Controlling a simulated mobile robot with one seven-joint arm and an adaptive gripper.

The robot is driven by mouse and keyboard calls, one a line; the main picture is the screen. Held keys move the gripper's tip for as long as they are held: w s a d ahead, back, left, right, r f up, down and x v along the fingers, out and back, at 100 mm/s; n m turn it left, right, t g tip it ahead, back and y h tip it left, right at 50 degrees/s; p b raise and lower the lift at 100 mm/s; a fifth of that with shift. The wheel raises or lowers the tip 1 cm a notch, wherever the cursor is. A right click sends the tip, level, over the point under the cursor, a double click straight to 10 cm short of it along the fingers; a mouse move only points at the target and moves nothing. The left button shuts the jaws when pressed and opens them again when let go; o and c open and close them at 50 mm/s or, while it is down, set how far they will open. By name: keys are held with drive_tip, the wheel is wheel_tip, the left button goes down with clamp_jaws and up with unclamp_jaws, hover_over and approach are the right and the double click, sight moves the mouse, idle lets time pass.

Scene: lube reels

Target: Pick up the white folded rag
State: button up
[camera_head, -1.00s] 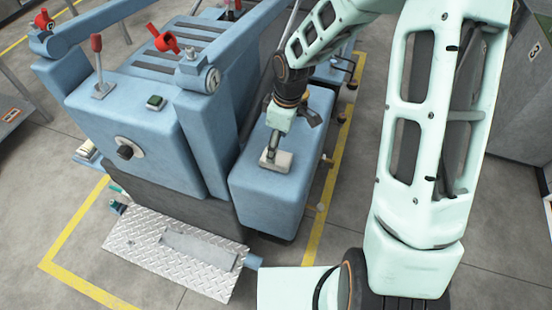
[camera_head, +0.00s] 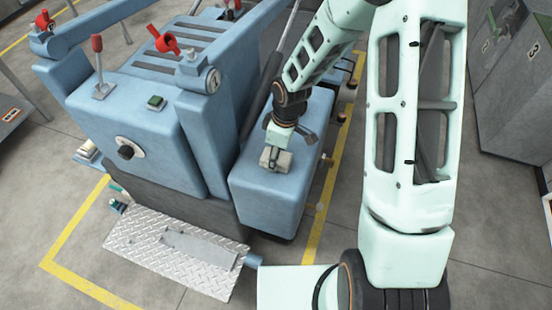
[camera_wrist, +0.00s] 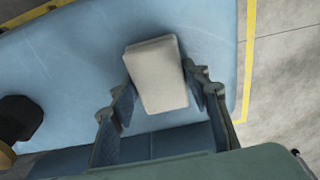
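The white folded rag (camera_head: 285,160) lies on the flat top of a blue box-shaped part of the machine. It is a thick, pale rectangular pad in the wrist view (camera_wrist: 157,76). My gripper (camera_head: 272,157) points down at the rag. In the wrist view my gripper (camera_wrist: 159,72) is open, with one finger along the left side of the rag and one along the right. The fingers are very close to its edges; I cannot tell whether they touch it. The fingertips partly hide the rag in the head view.
The blue top (camera_head: 262,187) around the rag is clear. A dark slanted bar (camera_head: 261,92) stands just left of my wrist. A black object (camera_wrist: 18,119) shows at the wrist view's left edge. Red-handled levers (camera_head: 165,43) and a diamond-plate step (camera_head: 140,232) lie farther left.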

drive_tip(key=c, duration=0.5)
drive_tip(key=shift+r, duration=0.15)
drive_tip(key=shift+r, duration=0.55)
drive_tip(key=s+a+r, duration=0.1)
drive_tip(key=s+r, duration=0.3)
drive_tip(key=s+a+r, duration=0.1)
drive_tip(key=s+r, duration=0.2)
drive_tip(key=s, duration=0.2)
drive_tip(key=s+a+r, duration=0.1)
drive_tip(key=s+r, duration=0.3)
drive_tip(key=shift+s+r, duration=0.35)
drive_tip(key=shift+s, duration=0.05)
